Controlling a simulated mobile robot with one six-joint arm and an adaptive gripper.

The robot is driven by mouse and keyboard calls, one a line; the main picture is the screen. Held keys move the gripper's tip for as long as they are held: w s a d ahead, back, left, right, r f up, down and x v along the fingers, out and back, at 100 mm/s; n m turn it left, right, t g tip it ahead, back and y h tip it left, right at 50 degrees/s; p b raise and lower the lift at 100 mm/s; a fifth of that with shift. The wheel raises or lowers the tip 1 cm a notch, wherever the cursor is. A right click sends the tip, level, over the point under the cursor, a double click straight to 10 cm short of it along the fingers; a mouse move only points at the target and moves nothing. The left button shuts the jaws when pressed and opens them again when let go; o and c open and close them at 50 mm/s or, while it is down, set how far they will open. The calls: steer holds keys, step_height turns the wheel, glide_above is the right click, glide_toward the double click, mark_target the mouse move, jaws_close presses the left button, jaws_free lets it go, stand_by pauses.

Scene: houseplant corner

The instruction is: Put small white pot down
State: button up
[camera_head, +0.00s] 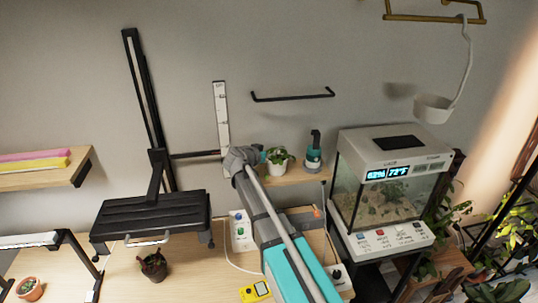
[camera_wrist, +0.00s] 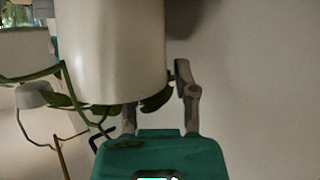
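The small white pot (camera_head: 279,165) holds a leafy green plant and is upright at the small wooden wall shelf, apparently resting on it. In the wrist view the white pot (camera_wrist: 110,50) fills the upper left, appearing upside down, with leaves hanging below its rim. My gripper (camera_wrist: 155,95) is at the rim, its fingers spread. One finger is to the right of the pot with a narrow gap; the other is partly hidden behind pot and leaves. In the head view my gripper (camera_head: 262,156) is just left of the pot, mostly hidden by my wrist.
The wooden shelf (camera_head: 302,175) also bears a teal and grey bottle (camera_head: 313,152) right of the pot. A glass terrarium (camera_head: 385,180) stands further right. A black rail (camera_head: 292,97) is on the wall above. A black stand (camera_head: 150,215) is at left.

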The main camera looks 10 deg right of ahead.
steer(key=shift+r, duration=0.15)
stand_by(0.3)
steer(key=shift+s+a+r+p, duration=0.25)
steer(key=shift+s+a+p, duration=0.15)
steer(key=p+v, duration=0.4)
steer(key=v, duration=0.6)
steer(key=shift+s+a, duration=0.25)
steer(key=shift+a, duration=0.05)
steer(key=shift+r, duration=0.15)
steer(key=s+d+f+n+g+y, duration=0.2)
steer(key=s+d+f+g+y, duration=0.1)
steer(key=s, duration=0.5)
steer(key=s+d+f+n+g+y, duration=0.2)
steer(key=s+f+n+g+y, duration=0.1)
steer(key=s, duration=0.5)
steer(key=s+d+f+n+g+y, duration=0.3)
steer(key=s+f+y, duration=0.1)
steer(key=s, duration=0.4)
steer(key=shift+d+f, duration=0.3)
steer(key=shift+f, duration=0.5)
